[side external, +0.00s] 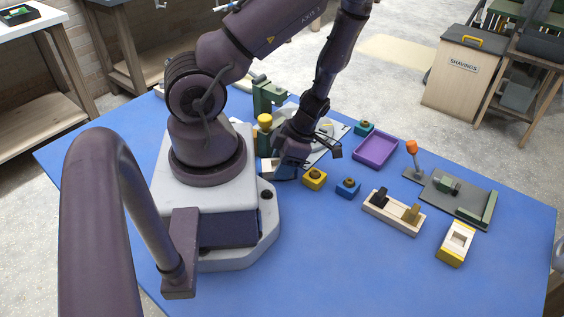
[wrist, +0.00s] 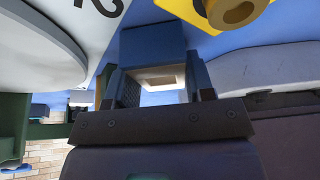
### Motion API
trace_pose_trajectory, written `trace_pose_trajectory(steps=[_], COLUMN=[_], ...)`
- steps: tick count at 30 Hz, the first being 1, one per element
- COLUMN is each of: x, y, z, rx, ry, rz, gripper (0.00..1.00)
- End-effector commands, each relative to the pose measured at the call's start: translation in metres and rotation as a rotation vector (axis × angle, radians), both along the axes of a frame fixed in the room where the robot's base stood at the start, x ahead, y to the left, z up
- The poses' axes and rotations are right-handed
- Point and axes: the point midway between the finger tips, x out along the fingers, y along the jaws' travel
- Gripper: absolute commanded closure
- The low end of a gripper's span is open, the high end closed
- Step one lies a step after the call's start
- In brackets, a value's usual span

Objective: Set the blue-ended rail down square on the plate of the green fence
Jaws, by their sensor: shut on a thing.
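My gripper (side external: 290,159) is shut on the blue-ended rail (side external: 278,170), low over the blue table beside my base. In the wrist view, a blue end (wrist: 152,42) and a pale middle with an opening show between the fingers of my gripper (wrist: 157,82). The rail's other end is hidden there. The green fence (side external: 477,208) stands along the right side of a dark grey plate (side external: 463,190) at the right of the table. The rail is well apart from the plate.
A yellow block (side external: 314,179), a blue block (side external: 347,188), a purple tray (side external: 376,149) and a wooden holder (side external: 393,213) lie between gripper and plate. An orange-knobbed lever (side external: 412,148) stands at the plate's left. A yellow-ended rail (side external: 457,243) lies in front.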

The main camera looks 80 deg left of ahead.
Motion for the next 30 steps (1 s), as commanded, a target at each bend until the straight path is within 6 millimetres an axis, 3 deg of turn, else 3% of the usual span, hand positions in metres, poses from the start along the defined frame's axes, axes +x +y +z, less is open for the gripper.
trace_pose_trajectory(steps=[4,5,8,20,30], x=[0.000,0.000,0.000,0.003,0.030], y=[0.000,0.000,0.000,0.000,0.000], z=[-0.002,-0.002,-0.002,0.006,0.069], rx=[0.000,0.000,0.000,0.003,0.002], ry=[0.001,0.001,0.001,-0.002,-0.007], rz=[-0.001,-0.001,-0.001,-0.003,-0.007], gripper=[0.75,0.49,0.26,0.26,0.26])
